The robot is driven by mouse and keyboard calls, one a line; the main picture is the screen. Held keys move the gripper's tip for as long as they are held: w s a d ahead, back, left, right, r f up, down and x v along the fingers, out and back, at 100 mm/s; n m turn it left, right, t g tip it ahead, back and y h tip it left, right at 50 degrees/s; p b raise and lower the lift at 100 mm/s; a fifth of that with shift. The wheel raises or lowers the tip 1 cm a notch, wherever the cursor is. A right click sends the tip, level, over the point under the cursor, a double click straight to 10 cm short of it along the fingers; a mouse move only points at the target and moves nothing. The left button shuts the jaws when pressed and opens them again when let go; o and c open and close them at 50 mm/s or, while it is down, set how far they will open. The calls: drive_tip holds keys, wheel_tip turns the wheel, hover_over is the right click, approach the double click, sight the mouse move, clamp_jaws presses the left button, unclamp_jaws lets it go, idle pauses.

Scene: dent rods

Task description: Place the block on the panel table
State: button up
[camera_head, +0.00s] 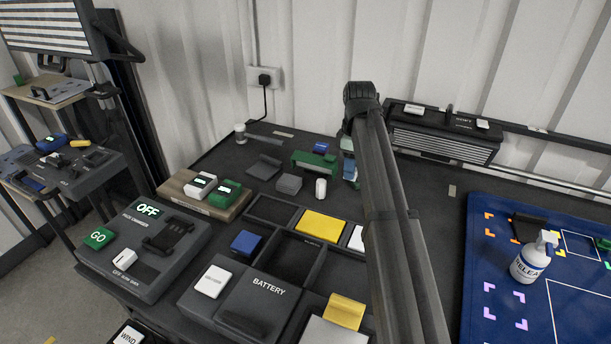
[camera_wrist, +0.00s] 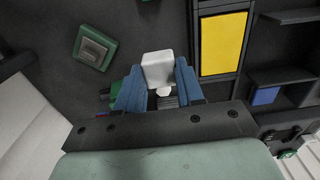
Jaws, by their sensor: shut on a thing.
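My gripper (camera_wrist: 160,90) has blue fingers, which close on both sides of a small white block (camera_wrist: 158,69) in the wrist view. In the head view a small white piece (camera_head: 320,188) that looks like this block shows just left of my gripper, which is mostly hidden behind my arm. The block is over the dark table (camera_head: 285,145); I cannot tell whether it touches the surface. The table carries several panels and trays. A yellow panel (camera_head: 320,225) lies near the block and also shows right of it in the wrist view (camera_wrist: 223,44).
A blue block (camera_head: 245,242) sits in a tray compartment. Green and white blocks (camera_head: 228,190) stand on a wooden board. A control box (camera_head: 150,250) is at left. A blue mat (camera_head: 550,300) with a spray bottle (camera_head: 528,262) is at right. My arm hides part of the table.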

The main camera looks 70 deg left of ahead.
drive_tip(key=shift+f, duration=5.8)
drive_tip(key=shift+f, duration=0.1)
drive_tip(key=o, duration=1)
wheel_tip(320, 180, up, 12)
drive_tip(key=shift+r, duration=0.15)
